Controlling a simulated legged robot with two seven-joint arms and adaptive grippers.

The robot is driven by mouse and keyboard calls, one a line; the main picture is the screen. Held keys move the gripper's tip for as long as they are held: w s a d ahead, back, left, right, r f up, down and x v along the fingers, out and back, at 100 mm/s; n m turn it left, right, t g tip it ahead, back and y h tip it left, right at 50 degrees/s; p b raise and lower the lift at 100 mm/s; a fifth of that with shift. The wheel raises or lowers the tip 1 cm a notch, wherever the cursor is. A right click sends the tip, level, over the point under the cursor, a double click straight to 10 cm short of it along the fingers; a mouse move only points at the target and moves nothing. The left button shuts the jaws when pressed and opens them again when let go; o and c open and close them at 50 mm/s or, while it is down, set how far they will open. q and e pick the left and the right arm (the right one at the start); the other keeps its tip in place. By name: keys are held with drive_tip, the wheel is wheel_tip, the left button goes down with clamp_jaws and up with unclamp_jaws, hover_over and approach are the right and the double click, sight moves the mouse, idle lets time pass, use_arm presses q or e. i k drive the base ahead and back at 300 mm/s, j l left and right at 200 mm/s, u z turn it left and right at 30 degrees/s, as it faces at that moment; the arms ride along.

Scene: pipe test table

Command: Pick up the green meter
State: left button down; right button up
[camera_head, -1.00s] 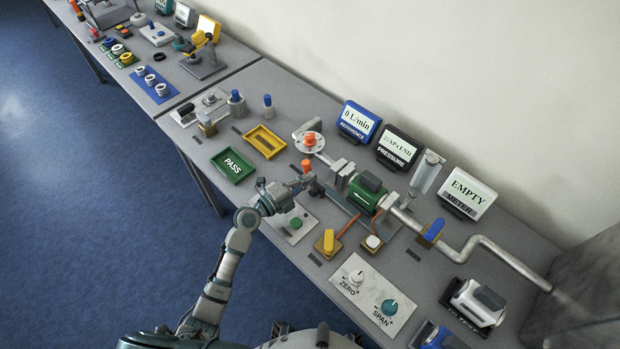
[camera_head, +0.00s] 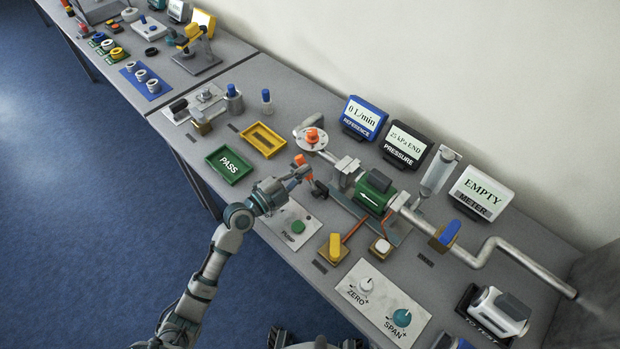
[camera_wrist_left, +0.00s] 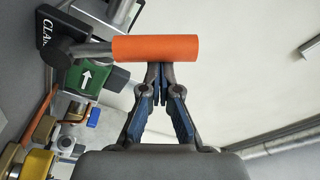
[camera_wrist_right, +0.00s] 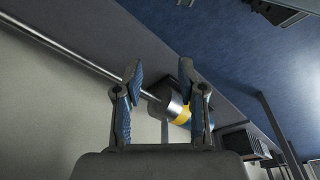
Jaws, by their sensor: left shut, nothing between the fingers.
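The green meter (camera_head: 374,191) sits in the pipe line on the table, a white arrow on its top. It also shows in the left wrist view (camera_wrist_left: 92,77), partly hidden by the clamp lever. My left gripper (camera_head: 302,172) is shut and empty at the orange handle (camera_head: 299,160) of the clamp, left of the meter. In the left wrist view, its fingertips (camera_wrist_left: 160,72) are against or just behind the orange handle (camera_wrist_left: 155,48); I cannot tell if they touch. My right gripper (camera_wrist_right: 160,78) shows only in its wrist view, open and empty.
The green PASS tray (camera_head: 229,164) and a yellow tray (camera_head: 281,150) lie left of the clamp. Display boxes, including the EMPTY meter display (camera_head: 482,192), stand behind the pipe. A panel with ZERO and SPAN knobs (camera_head: 383,300) lies in front. A yellow-banded cylinder (camera_wrist_right: 181,113) is beyond my right fingers.

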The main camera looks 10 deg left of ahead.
sight(375, 190)
drive_tip(key=k+j, duration=0.65)
drive_tip(key=j, duration=0.15)
